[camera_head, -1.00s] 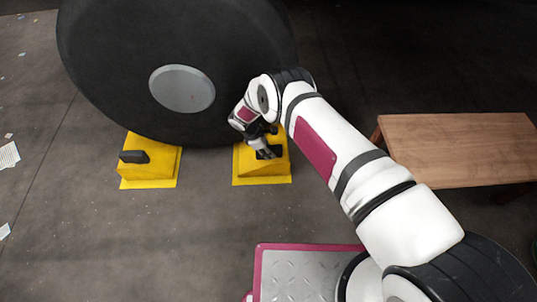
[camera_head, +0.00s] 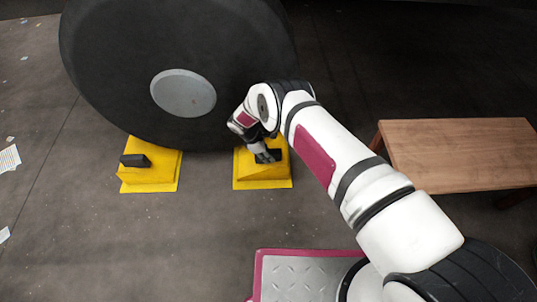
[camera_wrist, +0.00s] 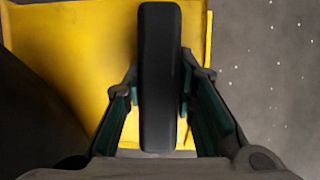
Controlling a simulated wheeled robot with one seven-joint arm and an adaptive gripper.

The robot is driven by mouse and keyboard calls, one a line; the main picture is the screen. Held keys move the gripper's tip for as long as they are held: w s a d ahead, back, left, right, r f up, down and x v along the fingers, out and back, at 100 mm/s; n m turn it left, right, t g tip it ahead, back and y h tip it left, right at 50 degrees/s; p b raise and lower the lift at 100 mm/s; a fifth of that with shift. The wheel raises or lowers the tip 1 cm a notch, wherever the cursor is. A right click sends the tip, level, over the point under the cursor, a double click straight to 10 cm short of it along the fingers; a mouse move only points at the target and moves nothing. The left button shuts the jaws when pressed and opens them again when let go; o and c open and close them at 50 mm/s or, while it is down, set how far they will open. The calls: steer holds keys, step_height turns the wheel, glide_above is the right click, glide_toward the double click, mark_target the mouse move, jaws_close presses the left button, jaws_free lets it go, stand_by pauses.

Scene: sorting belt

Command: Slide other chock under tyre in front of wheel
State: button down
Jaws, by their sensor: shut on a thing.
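The big black tyre (camera_head: 120,75) with a grey hub stands upright at the upper left of the head view. One yellow chock (camera_head: 150,179) with a black handle sits on the floor at the tyre's left side. The other yellow chock (camera_head: 262,178) sits at its right side, close to the tyre; any contact is hidden by my arm. My gripper (camera_head: 264,154) is shut on this chock's black handle. In the wrist view my gripper's fingers (camera_wrist: 157,100) lie on both sides of the black handle (camera_wrist: 160,60), above the yellow chock (camera_wrist: 75,55).
A wooden bench (camera_head: 460,150) stands at the right. Paper scraps (camera_head: 9,158) lie on the floor at the far left. The floor between the chocks and in front of them is clear.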

steer(key=shift+a, duration=0.45)
steer(key=shift+f, duration=0.35)
stand_by(0.7)
steer(key=c, duration=1.2)
jaws_free()
steer(key=shift+c, duration=0.2)
steer(key=shift+s+f, duration=0.1)
steer(key=v, duration=1.2)
